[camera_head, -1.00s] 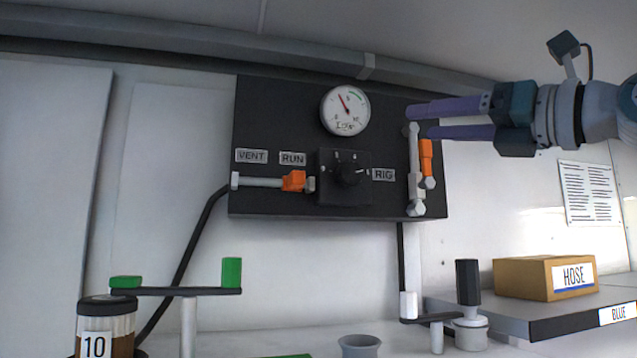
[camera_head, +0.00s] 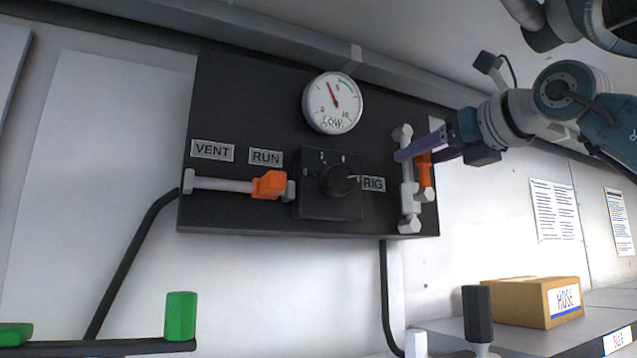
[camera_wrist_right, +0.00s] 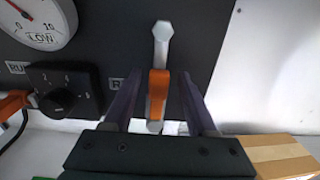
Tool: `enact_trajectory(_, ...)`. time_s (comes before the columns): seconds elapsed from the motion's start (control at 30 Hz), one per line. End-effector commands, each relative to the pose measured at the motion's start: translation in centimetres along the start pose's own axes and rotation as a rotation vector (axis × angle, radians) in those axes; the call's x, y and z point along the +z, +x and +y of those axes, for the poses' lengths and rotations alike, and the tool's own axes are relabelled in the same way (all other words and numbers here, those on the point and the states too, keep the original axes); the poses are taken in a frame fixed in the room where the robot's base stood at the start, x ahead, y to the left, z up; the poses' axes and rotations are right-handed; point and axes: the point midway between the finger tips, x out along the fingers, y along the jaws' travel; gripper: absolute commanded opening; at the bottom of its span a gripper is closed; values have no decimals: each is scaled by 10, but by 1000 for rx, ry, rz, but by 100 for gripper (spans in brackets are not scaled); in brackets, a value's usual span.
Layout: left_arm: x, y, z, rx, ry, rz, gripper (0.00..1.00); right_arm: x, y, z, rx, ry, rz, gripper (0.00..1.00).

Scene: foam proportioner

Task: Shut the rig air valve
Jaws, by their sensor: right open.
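The rig air valve's orange handle (camera_head: 425,169) sits on the short vertical grey pipe (camera_head: 407,195) at the panel's right side, beside the RIG label (camera_head: 373,184). The handle stands upright, in line with the pipe. My right gripper (camera_head: 424,154) reaches in from the right at the handle's upper part. In the right wrist view, the open fingers (camera_wrist_right: 158,100) lie on either side of the orange handle (camera_wrist_right: 158,92), with gaps visible on both sides. One finger hides part of the pipe in the head view. My left gripper is not in view.
The black panel (camera_head: 240,110) also carries a gauge (camera_head: 333,103), a selector knob (camera_head: 339,180) and a second orange handle (camera_head: 269,185) on a horizontal pipe. Below right, a HOSE box (camera_head: 520,302) sits on a shelf. A green-ended lever (camera_head: 181,315) is at lower left.

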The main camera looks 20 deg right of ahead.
Motion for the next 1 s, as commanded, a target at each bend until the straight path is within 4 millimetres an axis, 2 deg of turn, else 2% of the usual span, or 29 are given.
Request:
enact_trajectory(0.27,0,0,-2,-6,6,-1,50,0,0,1,0,0,0,56)
enact_trajectory(0.77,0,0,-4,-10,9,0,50,0,0,1,1,0,0,0)
enact_trajectory(1.0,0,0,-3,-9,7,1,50,0,0,1,1,0,0,0)
